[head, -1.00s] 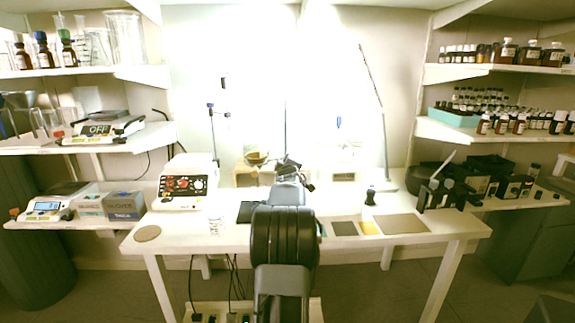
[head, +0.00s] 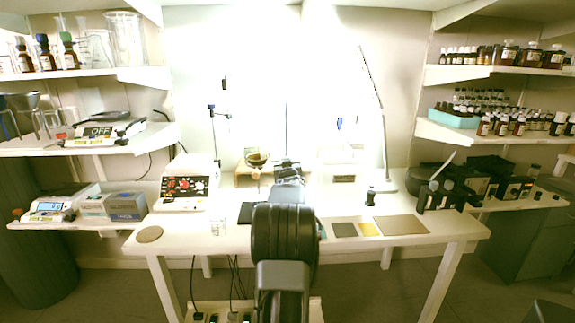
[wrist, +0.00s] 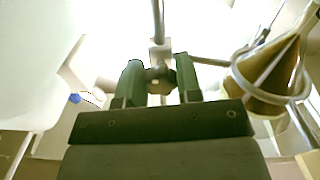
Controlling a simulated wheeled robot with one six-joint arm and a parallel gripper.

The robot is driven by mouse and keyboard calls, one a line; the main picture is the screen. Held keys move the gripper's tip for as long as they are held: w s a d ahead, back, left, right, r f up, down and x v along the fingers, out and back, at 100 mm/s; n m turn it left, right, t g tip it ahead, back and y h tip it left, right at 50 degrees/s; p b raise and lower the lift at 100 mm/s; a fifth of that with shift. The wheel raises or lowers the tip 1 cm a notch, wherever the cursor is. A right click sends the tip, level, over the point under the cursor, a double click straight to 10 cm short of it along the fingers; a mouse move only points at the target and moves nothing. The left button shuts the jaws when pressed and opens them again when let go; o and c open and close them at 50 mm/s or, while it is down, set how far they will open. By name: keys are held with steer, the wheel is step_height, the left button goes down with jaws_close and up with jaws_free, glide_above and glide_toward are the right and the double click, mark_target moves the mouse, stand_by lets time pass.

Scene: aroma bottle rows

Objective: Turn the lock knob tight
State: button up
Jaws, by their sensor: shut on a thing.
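The lock knob (wrist: 159,80) is a small dark round piece on a clamp at the vertical metal rod (wrist: 158,22) in the wrist view. My gripper (wrist: 159,78) has its two green fingers on either side of the knob, shut on it. A horizontal bar (wrist: 210,61) runs from the clamp toward the right. In the head view my own arm hides the knob and the fingertips.
A brownish cone-shaped vessel (wrist: 265,85) sits in a pale ring close to the right of my gripper. On the table, a white device with a red-lit panel (head: 185,186) stands left, and flat mats (head: 402,225) lie right.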

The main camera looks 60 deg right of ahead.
steer(key=m+p, duration=0.1)
steer(key=m, duration=0.3)
steer(key=shift+w+r+m, duration=0.1)
steer(key=shift+m, duration=0.3)
steer(key=shift+a, duration=0.1)
stand_by(0.3)
steer(key=o, duration=0.9)
steer(key=shift+o, duration=0.2)
steer(key=v, duration=1.3)
steer(key=shift+s+a, duration=0.25)
steer(key=shift+a, duration=0.05)
